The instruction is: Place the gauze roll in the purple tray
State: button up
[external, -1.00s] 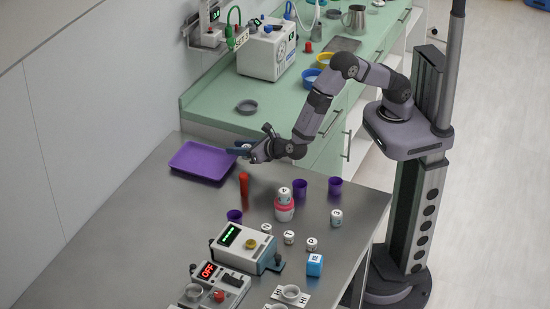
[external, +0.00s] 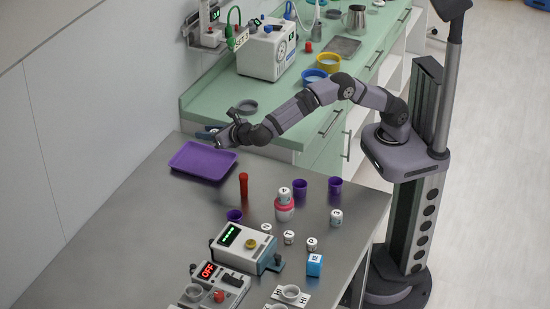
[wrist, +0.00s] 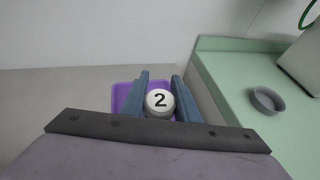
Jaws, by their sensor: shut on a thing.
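The purple tray (external: 203,160) lies empty at the far left corner of the metal table. My gripper (external: 212,131) is in the air above the tray's back edge in the external view. In the wrist view, its blue fingers (wrist: 160,100) are shut on a white roll with a black 2 on its end (wrist: 159,101), which I take to be the gauze roll.
A red upright stick (external: 243,185) stands right of the tray. Purple cups (external: 335,186), a pink and white stack (external: 284,206), small white labelled pieces and two devices (external: 246,247) fill the table's right and front. A green counter (external: 225,98) with a grey dish (external: 247,106) borders the back.

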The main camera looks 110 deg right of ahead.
aim_at(210, 164)
jog(key=shift+a+f+n+t+y, duration=0.1)
jog(key=shift+f+n+t+y, duration=0.25)
jog(key=shift+n+t, duration=0.25)
jog(key=shift+f, duration=4.95)
jog(key=shift+f, duration=0.15)
jog(key=o, duration=1)
